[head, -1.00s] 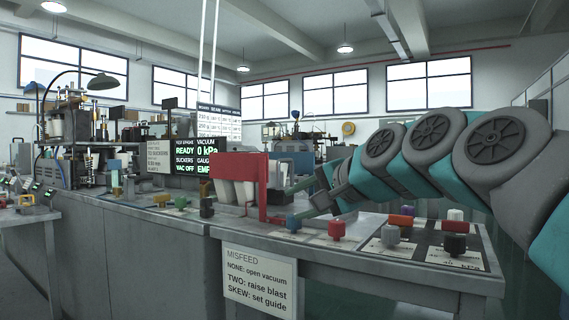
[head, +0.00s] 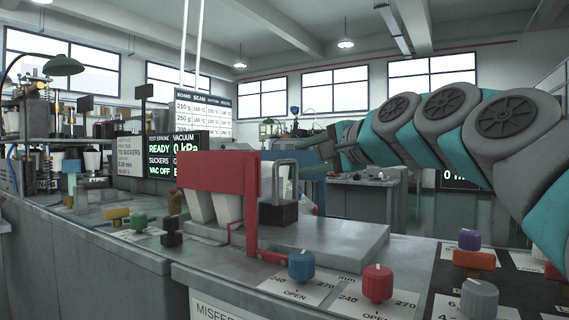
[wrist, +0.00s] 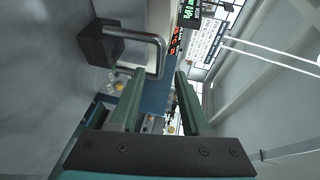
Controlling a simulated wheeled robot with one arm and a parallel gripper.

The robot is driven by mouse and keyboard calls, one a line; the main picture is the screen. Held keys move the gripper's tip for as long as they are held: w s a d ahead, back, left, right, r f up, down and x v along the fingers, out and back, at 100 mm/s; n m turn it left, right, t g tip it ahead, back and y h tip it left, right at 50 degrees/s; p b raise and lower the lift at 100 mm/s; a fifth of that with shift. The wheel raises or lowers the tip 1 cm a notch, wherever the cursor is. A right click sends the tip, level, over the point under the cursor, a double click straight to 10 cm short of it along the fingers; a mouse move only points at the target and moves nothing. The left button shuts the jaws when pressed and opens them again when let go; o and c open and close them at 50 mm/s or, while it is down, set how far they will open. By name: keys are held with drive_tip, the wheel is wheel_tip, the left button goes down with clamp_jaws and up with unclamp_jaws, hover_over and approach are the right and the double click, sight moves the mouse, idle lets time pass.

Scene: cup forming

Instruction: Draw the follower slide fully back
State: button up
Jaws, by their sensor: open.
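The follower slide is a black block (head: 278,212) with an upright grey bar handle (head: 286,163), on a grey plate behind the red frame and white cups. In the wrist view its dark block (wrist: 98,46) is at upper left, and its bent bar handle (wrist: 152,42) reaches toward my fingertips. In the head view my gripper (head: 306,158) is just right of the handle. The handle's end appears near the left finger; I cannot tell whether they touch.
The red frame (head: 218,172) stands in front of the slide with white cups (head: 213,207) behind it. Blue (head: 301,265) and red (head: 378,283) knobs stand on the front edge. The grey plate (head: 345,240) is bare to the right of the slide.

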sight(288, 162)
drive_tip(key=x, duration=0.7)
drive_tip(key=shift+w+a+p, duration=0.15)
drive_tip(key=shift+w+p, duration=0.05)
drive_tip(key=shift+p, duration=0.1)
drive_tip(key=shift+c, duration=0.3)
clamp_jaws()
idle(0.8)
